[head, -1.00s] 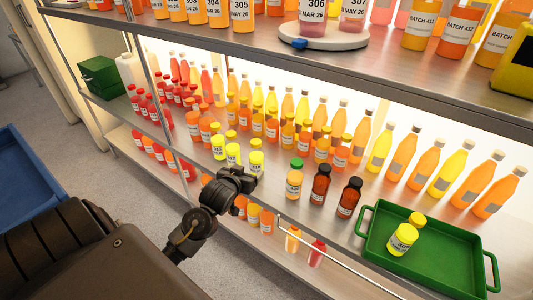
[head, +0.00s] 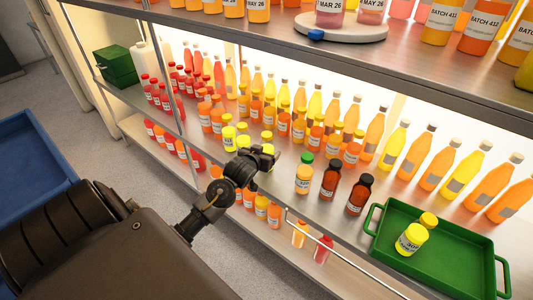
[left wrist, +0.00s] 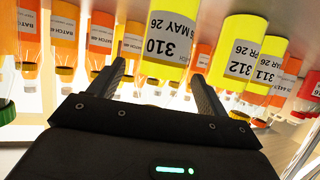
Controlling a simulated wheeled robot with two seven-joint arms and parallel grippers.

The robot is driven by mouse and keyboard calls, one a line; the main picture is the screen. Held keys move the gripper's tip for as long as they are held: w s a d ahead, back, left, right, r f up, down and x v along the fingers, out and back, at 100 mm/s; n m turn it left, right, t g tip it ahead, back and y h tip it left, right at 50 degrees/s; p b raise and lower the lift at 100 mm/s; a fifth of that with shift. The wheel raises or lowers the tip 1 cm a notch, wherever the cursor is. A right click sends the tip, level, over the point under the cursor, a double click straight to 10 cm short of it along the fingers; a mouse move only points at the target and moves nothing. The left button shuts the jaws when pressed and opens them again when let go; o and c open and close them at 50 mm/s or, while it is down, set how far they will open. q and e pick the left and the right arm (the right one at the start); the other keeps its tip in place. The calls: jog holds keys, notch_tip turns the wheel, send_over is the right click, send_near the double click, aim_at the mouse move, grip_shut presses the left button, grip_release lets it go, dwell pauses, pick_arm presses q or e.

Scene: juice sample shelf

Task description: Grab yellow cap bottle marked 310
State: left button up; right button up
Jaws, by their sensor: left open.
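The bottle marked 310 (left wrist: 165,40) is yellow, and its label also reads MAY 26. It shows upside down at the top middle of the left wrist view. My left gripper (left wrist: 160,72) is open, with one finger on each side of this bottle; I cannot tell whether they touch it. In the head view my left gripper (head: 263,158) is at the front edge of the middle shelf and hides most of the yellow bottle behind it. Yellow bottles marked 312 (left wrist: 239,52) and 311 (left wrist: 262,75) stand close beside it. My right gripper is not in view.
Orange bottles (left wrist: 102,42) stand close by. An orange green-capped bottle (head: 304,176) and two brown bottles (head: 330,180) stand right of my gripper. A green tray (head: 385,250) holding yellow-capped bottles is farther right. The upper shelf (head: 400,70) hangs above.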

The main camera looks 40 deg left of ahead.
pick_arm(q)
jog(key=x, duration=0.2)
jog(key=shift+w+a+f, duration=0.15)
jog(key=shift+w, duration=0.25)
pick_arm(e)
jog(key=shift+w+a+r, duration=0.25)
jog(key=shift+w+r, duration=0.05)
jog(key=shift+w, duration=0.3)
pick_arm(q)
jog(key=shift+c, duration=0.5)
jog(key=c, duration=1.1)
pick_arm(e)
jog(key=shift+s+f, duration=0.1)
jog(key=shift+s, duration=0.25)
pick_arm(q)
jog(key=shift+c, duration=0.2)
